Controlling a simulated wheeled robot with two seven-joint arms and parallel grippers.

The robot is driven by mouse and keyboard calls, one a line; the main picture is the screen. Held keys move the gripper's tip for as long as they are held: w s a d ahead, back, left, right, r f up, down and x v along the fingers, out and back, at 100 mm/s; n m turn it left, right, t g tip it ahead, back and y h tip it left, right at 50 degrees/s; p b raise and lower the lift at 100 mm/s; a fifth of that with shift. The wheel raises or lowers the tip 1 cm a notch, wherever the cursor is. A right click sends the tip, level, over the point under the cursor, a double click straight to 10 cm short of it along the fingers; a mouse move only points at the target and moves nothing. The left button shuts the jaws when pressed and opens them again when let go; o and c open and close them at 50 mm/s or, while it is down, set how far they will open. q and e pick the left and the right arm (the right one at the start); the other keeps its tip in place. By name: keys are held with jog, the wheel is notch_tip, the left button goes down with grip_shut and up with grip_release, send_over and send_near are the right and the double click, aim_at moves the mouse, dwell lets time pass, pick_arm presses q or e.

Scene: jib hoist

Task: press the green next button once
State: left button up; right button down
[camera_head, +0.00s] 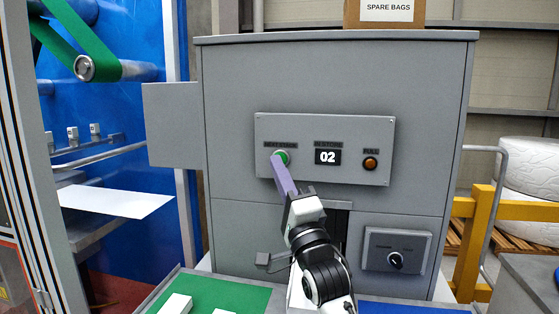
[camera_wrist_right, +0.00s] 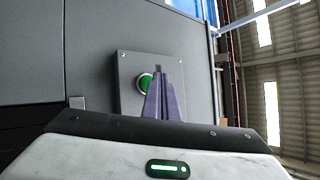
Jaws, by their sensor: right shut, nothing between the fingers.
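The green button (camera_head: 282,156) sits at the left of a grey control panel (camera_head: 325,177) on the front of a grey cabinet. A label above it is partly legible. My right gripper (camera_head: 277,160) is shut and empty, its purple fingers reaching up to the button and overlapping its lower left part in the head view. In the right wrist view the green button (camera_wrist_right: 145,83) shows just left of the fingertips (camera_wrist_right: 159,70). I cannot tell whether the tips touch it. My left gripper is not in view.
Right of the button are a display (camera_head: 327,157) reading 02 and an orange button (camera_head: 370,163). A lower panel with a black knob (camera_head: 395,260) is at the right. Green (camera_head: 240,297) and blue (camera_head: 400,308) mats lie in front. A box (camera_head: 385,12) labelled SPARE BAGS stands on top.

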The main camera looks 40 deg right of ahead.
jog(key=shift+w+d, duration=0.1)
jog(key=shift+w+d, duration=0.15)
jog(key=shift+d, duration=0.1)
jog(key=shift+w+d, duration=0.3)
jog(key=shift+d, duration=0.05)
dwell(0.9)
dwell(0.3)
jog(key=shift+s+a+p, duration=0.4)
jog(key=shift+s+a, duration=0.15)
jog(key=shift+a, duration=0.1)
jog(key=s+a+p, duration=0.1)
jog(key=s+a, duration=0.2)
jog(key=shift+s+a, duration=0.15)
jog(key=shift+a, duration=0.25)
